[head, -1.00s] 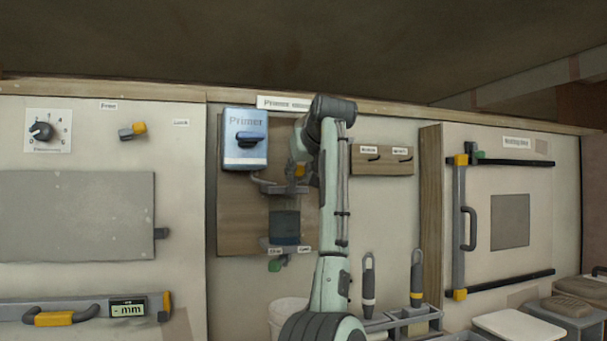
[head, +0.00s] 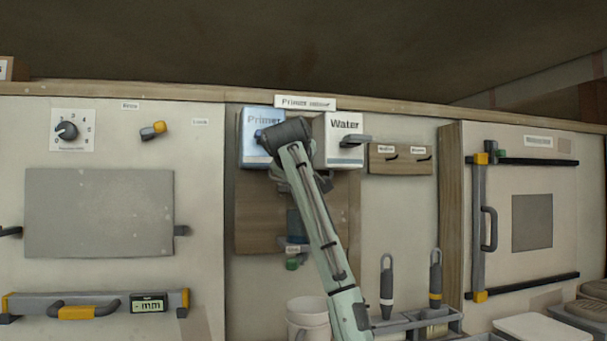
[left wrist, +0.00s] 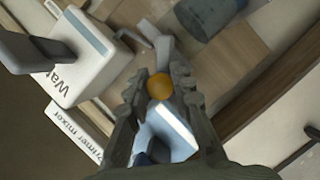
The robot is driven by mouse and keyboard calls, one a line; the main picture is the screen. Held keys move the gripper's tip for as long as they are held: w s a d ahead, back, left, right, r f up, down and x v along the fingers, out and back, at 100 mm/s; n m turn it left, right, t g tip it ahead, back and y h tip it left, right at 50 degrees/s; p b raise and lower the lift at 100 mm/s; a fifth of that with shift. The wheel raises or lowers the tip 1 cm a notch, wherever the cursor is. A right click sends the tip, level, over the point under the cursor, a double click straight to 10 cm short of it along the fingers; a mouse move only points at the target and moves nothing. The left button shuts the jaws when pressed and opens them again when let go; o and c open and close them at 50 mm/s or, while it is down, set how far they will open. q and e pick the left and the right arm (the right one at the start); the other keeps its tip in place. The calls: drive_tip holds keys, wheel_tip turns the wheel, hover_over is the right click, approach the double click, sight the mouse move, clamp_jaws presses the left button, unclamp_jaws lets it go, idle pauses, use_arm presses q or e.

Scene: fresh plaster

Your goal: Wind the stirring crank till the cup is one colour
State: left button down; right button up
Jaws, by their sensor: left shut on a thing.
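The stirring crank's orange knob (left wrist: 159,86) sits between the fingers of my left gripper (left wrist: 160,90), which is shut on it. A grey crank bar (left wrist: 166,45) runs up from the knob in the left wrist view. The cup (left wrist: 207,14) is a dark blue-grey cylinder at the top of that view. In the head view the cup (head: 294,222) is a bluish patch beside my arm, partly covered; whether it is one colour cannot be told. My left wrist hides the crank and fingertips there. My right gripper is not in view.
The blue Primer box (head: 255,150) and white Water box (head: 345,138), with a grey lever, hang above the mixer board (head: 258,215). A white bucket (head: 308,312) stands below. A holder with tools (head: 400,325) is at lower right. A wooden post (head: 450,210) stands right.

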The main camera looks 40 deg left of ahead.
use_arm(q)
drive_tip(key=shift+s+f+n+t, duration=0.1)
drive_tip(key=shift+f+n+t, duration=0.25)
drive_tip(key=shift+n, duration=0.45)
drive_tip(key=shift+a+r, duration=0.1)
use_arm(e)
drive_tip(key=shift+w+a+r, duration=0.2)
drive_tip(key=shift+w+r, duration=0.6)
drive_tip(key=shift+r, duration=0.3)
use_arm(q)
drive_tip(key=shift+s+n, duration=0.1)
drive_tip(key=shift+n, duration=0.2)
drive_tip(key=shift+r, duration=0.1)
drive_tip(key=c, duration=1.7)
unclamp_jaws()
drive_tip(key=shift+c, duration=0.2)
drive_tip(key=o, duration=0.4)
drive_tip(key=shift+o, duration=0.2)
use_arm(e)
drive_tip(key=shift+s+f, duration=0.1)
